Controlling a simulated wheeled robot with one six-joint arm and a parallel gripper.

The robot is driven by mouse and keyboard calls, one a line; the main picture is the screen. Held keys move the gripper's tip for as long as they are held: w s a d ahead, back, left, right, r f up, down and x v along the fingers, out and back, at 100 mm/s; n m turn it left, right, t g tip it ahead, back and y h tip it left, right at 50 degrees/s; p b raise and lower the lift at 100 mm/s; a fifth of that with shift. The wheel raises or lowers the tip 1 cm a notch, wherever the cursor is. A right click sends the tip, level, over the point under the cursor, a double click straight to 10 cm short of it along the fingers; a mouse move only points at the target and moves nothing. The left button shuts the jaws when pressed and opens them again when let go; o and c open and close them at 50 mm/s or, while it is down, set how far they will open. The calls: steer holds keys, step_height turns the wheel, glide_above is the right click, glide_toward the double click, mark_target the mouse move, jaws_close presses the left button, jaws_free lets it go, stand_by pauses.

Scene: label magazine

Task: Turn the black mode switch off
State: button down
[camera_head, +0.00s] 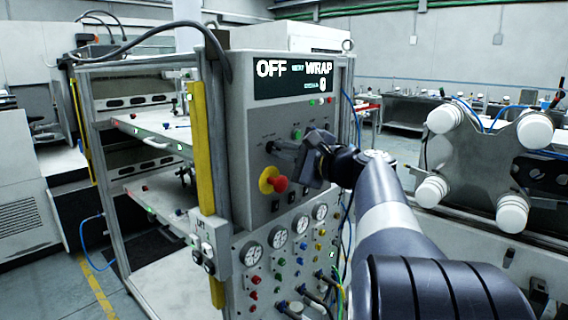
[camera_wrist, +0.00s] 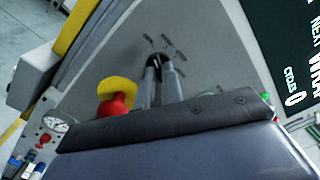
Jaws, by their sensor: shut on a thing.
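The black mode switch (camera_wrist: 152,62) is on the grey control panel, seen in the wrist view between my two grey fingertips. Small printed labels sit around it. My gripper (camera_wrist: 158,76) is shut on the switch, one finger on either side. In the head view my gripper (camera_head: 277,147) reaches the panel from the right, above the red emergency button, and its fingers mostly hide the switch (camera_head: 269,147). The display (camera_head: 292,77) above reads OFF, NEXT WRAP, with a 0 below.
A red emergency button (camera_head: 278,184) on a yellow base stands out just below my gripper. Gauges, buttons and cables fill the lower panel (camera_head: 245,258). A yellow post (camera_head: 201,145) edges the left side. White rollers (camera_head: 512,212) stand at the right.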

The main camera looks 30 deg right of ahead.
steer(key=shift+n+b, duration=0.3)
steer(key=shift+n, duration=0.1)
steer(key=c, duration=1.6)
jaws_free()
steer(key=shift+o, duration=0.2)
steer(key=shift+s, duration=0.15)
steer(key=v, duration=1)
steer(key=shift+s+b, duration=0.25)
steer(key=shift+b, duration=0.2)
steer(key=shift+w+d, duration=0.1)
steer(key=p+x, duration=0.1)
steer(key=x, duration=0.9)
steer(key=shift+w, duration=0.35)
